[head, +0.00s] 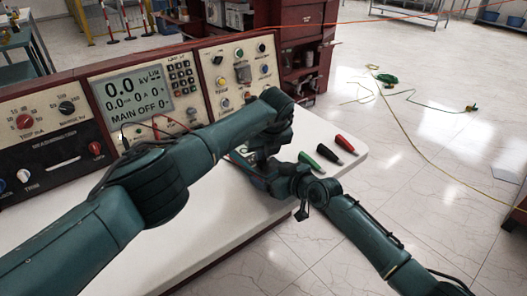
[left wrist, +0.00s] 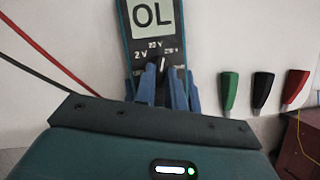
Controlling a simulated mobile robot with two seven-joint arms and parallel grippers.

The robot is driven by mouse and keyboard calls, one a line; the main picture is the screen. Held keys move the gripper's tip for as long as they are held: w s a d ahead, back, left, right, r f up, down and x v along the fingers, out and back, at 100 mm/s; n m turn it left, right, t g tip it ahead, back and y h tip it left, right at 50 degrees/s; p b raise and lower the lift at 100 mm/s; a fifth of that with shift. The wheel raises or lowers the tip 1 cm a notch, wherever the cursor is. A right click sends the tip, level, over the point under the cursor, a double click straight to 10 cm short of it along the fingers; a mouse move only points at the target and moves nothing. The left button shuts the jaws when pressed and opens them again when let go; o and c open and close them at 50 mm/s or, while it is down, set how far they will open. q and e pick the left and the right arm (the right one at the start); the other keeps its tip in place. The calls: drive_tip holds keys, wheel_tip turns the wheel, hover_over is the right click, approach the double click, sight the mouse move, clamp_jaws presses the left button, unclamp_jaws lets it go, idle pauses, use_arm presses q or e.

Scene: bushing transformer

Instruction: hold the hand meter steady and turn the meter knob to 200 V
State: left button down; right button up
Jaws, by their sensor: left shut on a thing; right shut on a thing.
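The hand meter (left wrist: 151,18) has a dark face with a teal edge, and its display reads OL. Below are a 2 V mark at left, a 20 V mark at top and a partly covered mark at right. The meter knob (left wrist: 162,64) has a white pointer line facing roughly up, near 20 V. My left gripper (left wrist: 162,76) is shut on the knob from above. In the head view the meter (head: 241,157) is mostly hidden behind my arms. My right gripper (head: 263,180) is shut on the meter's near part; its fingertips are largely hidden.
A control console (head: 150,85) stands behind on the white table (head: 215,225). Green (head: 310,161), black (head: 345,145) and red (head: 330,155) plugs lie right of the meter, near the table edge. Red and black leads (left wrist: 55,65) run at the left of the wrist view.

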use_arm(q)
drive_tip(key=shift+a+m+h, duration=0.25)
drive_tip(key=shift+m+h, duration=0.25)
drive_tip(key=shift+m, duration=0.7)
drive_tip(key=shift+m+h, duration=0.5)
drive_tip(key=shift+m, duration=0.9)
drive_tip(key=c, duration=1.5)
unclamp_jaws()
drive_tip(key=shift+o, duration=0.2)
drive_tip(key=v, duration=1.2)
drive_tip(key=shift+s, duration=0.15)
use_arm(e)
drive_tip(key=o, duration=1.3)
